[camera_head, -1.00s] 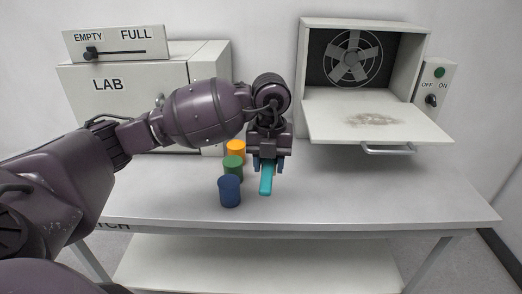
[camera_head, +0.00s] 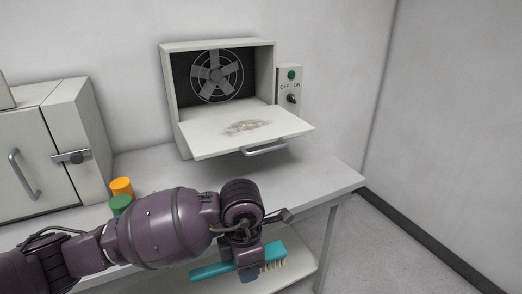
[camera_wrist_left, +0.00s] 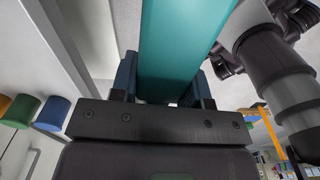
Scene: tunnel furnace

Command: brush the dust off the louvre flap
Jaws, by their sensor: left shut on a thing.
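The louvre flap (camera_head: 205,138) is a pale panel folded out level from the fan box, with a metal handle (camera_head: 264,148) on its front edge. A brown dust patch (camera_head: 246,127) lies on its top. My left gripper (camera_head: 246,273) is shut on a teal brush (camera_head: 208,271) with tan bristles (camera_head: 272,266). The brush lies roughly crosswise, in front of and below the flap in the head view, apart from it. In the left wrist view the teal brush (camera_wrist_left: 182,40) sits between the two fingers. My right gripper is not in view.
The fan box (camera_head: 168,90) stands on the white table (camera_head: 325,180), with a switch panel (camera_head: 290,88) at its right. Orange (camera_head: 121,187) and green (camera_head: 120,204) cups stand left; a blue cup (camera_wrist_left: 52,113) shows in the wrist view. A cabinet (camera_head: 85,140) is at far left.

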